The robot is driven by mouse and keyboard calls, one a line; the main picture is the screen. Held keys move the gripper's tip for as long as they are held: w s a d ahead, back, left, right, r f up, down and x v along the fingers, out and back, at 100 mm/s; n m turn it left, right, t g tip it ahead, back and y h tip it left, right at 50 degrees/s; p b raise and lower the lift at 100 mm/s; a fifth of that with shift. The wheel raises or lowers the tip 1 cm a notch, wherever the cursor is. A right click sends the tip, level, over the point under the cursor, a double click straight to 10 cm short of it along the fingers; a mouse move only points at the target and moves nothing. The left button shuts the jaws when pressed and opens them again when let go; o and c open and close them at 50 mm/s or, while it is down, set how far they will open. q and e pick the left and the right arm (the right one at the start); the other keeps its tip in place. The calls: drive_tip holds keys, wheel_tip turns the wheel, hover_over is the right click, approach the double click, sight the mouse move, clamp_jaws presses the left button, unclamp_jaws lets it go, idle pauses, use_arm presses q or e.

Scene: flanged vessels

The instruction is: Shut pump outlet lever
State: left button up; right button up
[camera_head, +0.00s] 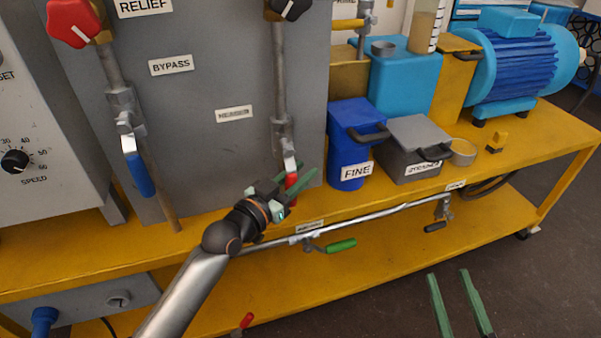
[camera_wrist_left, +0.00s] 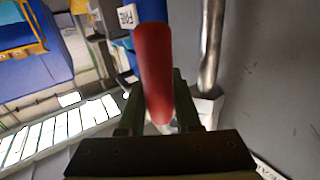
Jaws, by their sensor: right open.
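My left gripper (camera_head: 309,172) is at the red lever (camera_head: 291,182) below the vertical pipe on the grey panel. In the left wrist view the red lever (camera_wrist_left: 154,70) stands between the two green fingers (camera_wrist_left: 158,95); whether they press on it I cannot tell. My right gripper (camera_head: 450,287) is open and empty at the bottom right, over the floor. A blue lever (camera_head: 138,170) hangs on the left pipe. A green lever (camera_head: 341,245) and a black lever (camera_head: 435,227) sit on the low horizontal pipe. I cannot read which label names the pump outlet.
A blue box (camera_head: 347,185) marked FINE and a grey lidded box (camera_head: 408,165) stand on the yellow bench (camera_head: 530,150), right of my left gripper. A blue motor (camera_head: 515,65) stands at the back right. The floor at bottom right is clear.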

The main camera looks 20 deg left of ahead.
use_arm(q)
clamp_jaws()
idle(0.9)
